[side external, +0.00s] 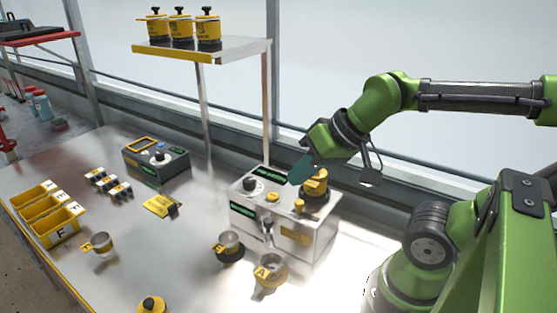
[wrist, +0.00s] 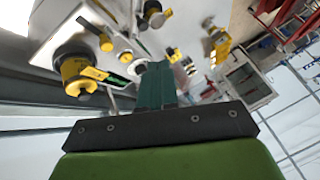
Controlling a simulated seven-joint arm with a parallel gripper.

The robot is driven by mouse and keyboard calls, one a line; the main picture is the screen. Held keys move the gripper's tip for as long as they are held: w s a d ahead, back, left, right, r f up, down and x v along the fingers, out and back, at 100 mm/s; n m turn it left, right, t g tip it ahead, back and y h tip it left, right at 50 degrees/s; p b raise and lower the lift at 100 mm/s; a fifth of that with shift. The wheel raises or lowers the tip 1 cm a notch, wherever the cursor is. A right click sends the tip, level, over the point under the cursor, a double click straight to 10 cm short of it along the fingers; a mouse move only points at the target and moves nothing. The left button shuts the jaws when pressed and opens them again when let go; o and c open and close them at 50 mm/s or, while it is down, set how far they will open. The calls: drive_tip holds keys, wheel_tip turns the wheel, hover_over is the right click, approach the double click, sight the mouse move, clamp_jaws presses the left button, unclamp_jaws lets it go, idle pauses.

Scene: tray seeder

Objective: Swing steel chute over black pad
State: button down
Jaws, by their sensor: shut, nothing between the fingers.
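The seeder, a white box (side external: 243,212) with dark knobs and green displays, stands on the bench. A small steel piece that looks like the chute (side external: 267,228) sticks out of its front. A black round pad (side external: 230,256) appears beneath a steel cup with a yellow tag (side external: 228,241), in front of the box. My gripper (side external: 298,172) is shut and empty, above the box's top beside the yellow hopper (side external: 315,184). In the wrist view the teal fingers (wrist: 157,85) are together, with the yellow hopper (wrist: 78,70) to their left. I cannot make out the chute there.
Another steel cup marked A (side external: 268,269) stands at the front. A third cup (side external: 103,244) stands near yellow bins (side external: 48,213) at the left. A dark control box (side external: 156,159) is behind. A shelf (side external: 200,49) holds yellow canisters.

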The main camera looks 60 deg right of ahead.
sight(268, 220)
drive_tip(key=c, duration=1.8)
unclamp_jaws()
drive_tip(key=shift+c, duration=0.2)
drive_tip(key=shift+o, duration=1.1)
drive_tip(key=shift+f, duration=0.1)
drive_tip(key=shift+o, duration=1.3)
drive_tip(key=shift+w+a+f+g, duration=0.15)
drive_tip(key=shift+w+f+g, duration=0.1)
drive_tip(key=shift+g, duration=0.05)
drive_tip(key=o, duration=0.4)
drive_tip(key=w+g, duration=0.1)
drive_tip(key=w, duration=0.1)
drive_tip(key=w+r+g, duration=0.1)
drive_tip(key=w, duration=0.1)
drive_tip(key=w+a+g+h, duration=0.1)
drive_tip(key=w+g, duration=0.1)
drive_tip(key=shift+r, duration=0.4)
drive_tip(key=f+g, duration=0.1)
drive_tip(key=f, duration=0.3)
drive_tip(key=f+m, duration=0.1)
drive_tip(key=f, duration=0.4)
drive_tip(key=f+m+g+h, duration=0.1)
drive_tip(key=f, duration=0.3)
drive_tip(key=shift+w+d+f+g, duration=0.2)
drive_tip(key=shift+w+f+g, duration=0.1)
drive_tip(key=shift+f, duration=0.1)
clamp_jaws()
